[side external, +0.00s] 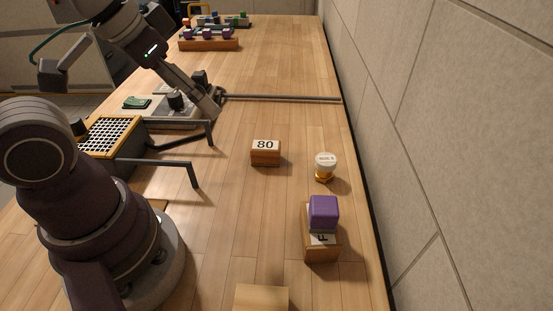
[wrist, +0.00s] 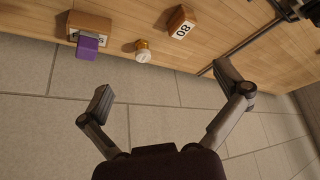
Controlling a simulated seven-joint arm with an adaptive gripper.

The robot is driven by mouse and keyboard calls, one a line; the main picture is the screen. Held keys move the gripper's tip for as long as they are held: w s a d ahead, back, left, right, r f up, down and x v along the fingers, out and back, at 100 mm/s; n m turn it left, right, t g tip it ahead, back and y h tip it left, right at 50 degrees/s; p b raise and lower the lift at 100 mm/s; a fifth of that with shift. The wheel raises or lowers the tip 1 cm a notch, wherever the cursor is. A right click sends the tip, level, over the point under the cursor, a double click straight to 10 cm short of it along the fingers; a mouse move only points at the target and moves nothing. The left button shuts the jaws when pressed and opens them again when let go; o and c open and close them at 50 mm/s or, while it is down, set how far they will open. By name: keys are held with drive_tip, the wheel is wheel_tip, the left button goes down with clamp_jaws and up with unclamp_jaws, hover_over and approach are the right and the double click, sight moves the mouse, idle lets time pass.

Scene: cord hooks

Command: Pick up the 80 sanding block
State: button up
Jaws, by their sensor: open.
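The 80 sanding block (side external: 265,153) is a small brown block with a white top marked 80, sitting on the wooden bench in the middle of the side view. In the wrist view the block (wrist: 181,22) shows near the top, beyond my fingertips. My gripper (wrist: 160,88) is open and empty, its two fingers spread wide in the wrist view. In the side view my arm reaches over the far left of the bench, and the gripper's fingers (side external: 212,93) are apart from the block.
A white-capped gold jar (side external: 326,166) stands right of the block. A purple cube (side external: 323,209) sits on a labelled wooden block (side external: 321,253) nearer the camera. A metal rod (side external: 285,98) crosses the bench behind. A black-legged grid rack (side external: 112,135) is at left. A wall borders the right.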

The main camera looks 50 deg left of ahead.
drive_tip(key=n+g+y, duration=0.2)
drive_tip(key=n+y, duration=0.1)
drive_tip(key=n, duration=0.6)
approach(265, 147)
drive_tip(key=f, duration=0.1)
drive_tip(key=x, duration=1.1)
drive_tip(key=shift+w+a, duration=0.1)
drive_tip(key=c, duration=1.3)
drive_tip(key=shift+r, duration=0.1)
